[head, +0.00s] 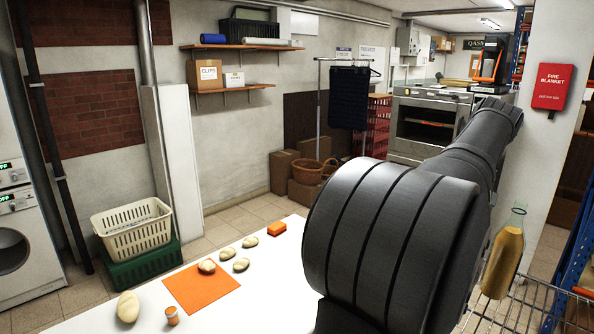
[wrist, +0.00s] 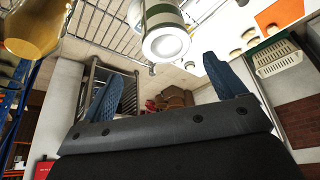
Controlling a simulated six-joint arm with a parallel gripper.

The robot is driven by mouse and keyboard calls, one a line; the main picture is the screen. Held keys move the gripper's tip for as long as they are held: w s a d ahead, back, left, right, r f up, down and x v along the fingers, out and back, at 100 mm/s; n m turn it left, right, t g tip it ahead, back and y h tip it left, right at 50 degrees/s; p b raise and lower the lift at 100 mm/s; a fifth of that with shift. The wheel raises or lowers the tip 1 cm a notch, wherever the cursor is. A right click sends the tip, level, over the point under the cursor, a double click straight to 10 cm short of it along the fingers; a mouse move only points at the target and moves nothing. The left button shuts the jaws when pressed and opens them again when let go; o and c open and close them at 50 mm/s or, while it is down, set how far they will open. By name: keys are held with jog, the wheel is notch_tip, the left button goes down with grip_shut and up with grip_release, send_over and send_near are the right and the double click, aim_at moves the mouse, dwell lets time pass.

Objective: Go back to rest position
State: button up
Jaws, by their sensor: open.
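My gripper shows in the wrist view (wrist: 165,66), its two blue fingers wide apart with nothing between them. In the head view my dark arm fills the middle and right and reaches up toward the right; I cannot make out the fingers there. A glass bottle with golden contents (head: 503,262) stands at the right by my arm. A golden vessel, which looks like the same bottle, shows at the top left of the wrist view (wrist: 32,28), apart from the fingers.
The white table (head: 255,293) holds an orange mat (head: 203,291), several pale stone-like lumps, an orange block (head: 277,229) and a small orange-topped jar (head: 172,316). A wire rack (head: 530,305) is at the lower right. Crates (head: 135,240) stand on the floor left of the table.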

jog(key=w+a+f+n+y, duration=0.1)
jog(key=w+a+f+n, duration=0.25)
jog(key=w+a, duration=0.6)
jog(key=w+a+f+n, duration=0.1)
jog(key=w+a+f, duration=0.2)
jog(key=a, duration=0.7)
jog(key=w+a+f+n+g+y, duration=0.1)
jog(key=w+a+f, duration=0.3)
jog(key=a, duration=0.7)
jog(key=w+a+f+n, duration=0.3)
jog(key=w+a, duration=0.3)
jog(key=a, duration=0.4)
jog(key=shift+w+a+f+g+y, duration=0.2)
jog(key=shift+w+f+g+y, duration=0.2)
jog(key=shift+f, duration=0.25)
jog(key=shift+o, duration=0.2)
